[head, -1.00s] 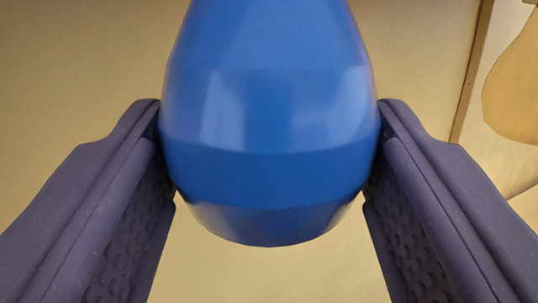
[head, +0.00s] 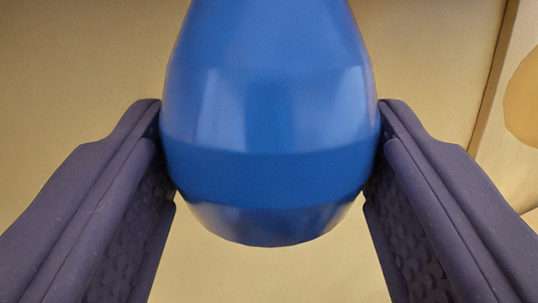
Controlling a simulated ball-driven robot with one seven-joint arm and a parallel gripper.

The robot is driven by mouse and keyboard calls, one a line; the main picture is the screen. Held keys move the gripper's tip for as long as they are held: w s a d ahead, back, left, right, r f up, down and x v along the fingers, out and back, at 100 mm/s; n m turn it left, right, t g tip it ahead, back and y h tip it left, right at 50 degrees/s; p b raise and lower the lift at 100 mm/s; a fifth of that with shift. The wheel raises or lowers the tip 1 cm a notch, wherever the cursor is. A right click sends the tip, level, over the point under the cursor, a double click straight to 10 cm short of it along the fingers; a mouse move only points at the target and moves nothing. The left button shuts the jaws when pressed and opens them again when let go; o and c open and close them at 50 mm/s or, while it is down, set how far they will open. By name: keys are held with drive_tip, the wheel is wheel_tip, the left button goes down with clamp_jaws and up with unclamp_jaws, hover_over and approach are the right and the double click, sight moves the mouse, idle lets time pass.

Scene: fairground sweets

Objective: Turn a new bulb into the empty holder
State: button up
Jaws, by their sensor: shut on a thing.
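A glossy blue bulb (head: 268,125) fills the middle of the head view, its rounded end toward the bottom and its narrowing part running off the top edge. My gripper (head: 270,165) is shut on it, with one dark purple finger pressed against each side at its widest part. The upper end of the bulb is out of the picture. The empty holder is not in view.
A plain tan surface (head: 80,60) lies behind the bulb. At the right a pale strip or edge (head: 493,75) runs down at a slant, with part of a rounded tan shape (head: 524,100) beyond it. I see no obstacle close to the fingers.

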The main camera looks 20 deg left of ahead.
drive_tip(key=shift+d+f+n+y+b, duration=0.15)
drive_tip(key=shift+n+y+b, duration=0.15)
drive_tip(key=shift+y+b, duration=0.5)
drive_tip(key=shift+n+g+y+b, duration=0.3)
drive_tip(key=shift+b, duration=0.4)
drive_tip(key=shift+n+g+y+b, duration=0.3)
drive_tip(key=shift+y+b, duration=0.2)
drive_tip(key=shift+b, duration=0.05)
drive_tip(key=shift+d+r+n+y+p, duration=0.1)
drive_tip(key=shift+r+n+y+p, duration=0.35)
drive_tip(key=shift+p, duration=0.3)
drive_tip(key=shift+f+g+y+p, duration=0.1)
drive_tip(key=shift+g+y+p, duration=0.2)
drive_tip(key=shift+y, duration=0.05)
drive_tip(key=n+g+y+p, duration=0.1)
drive_tip(key=y+p, duration=0.1)
drive_tip(key=p, duration=0.1)
drive_tip(key=shift+w+d+n, duration=0.1)
drive_tip(key=shift+w+n, duration=0.05)
drive_tip(key=shift+n, duration=0.1)
drive_tip(key=shift+n+g+y+p, duration=0.4)
drive_tip(key=shift+g+y+p, duration=0.05)
drive_tip(key=shift+g+y, duration=0.15)
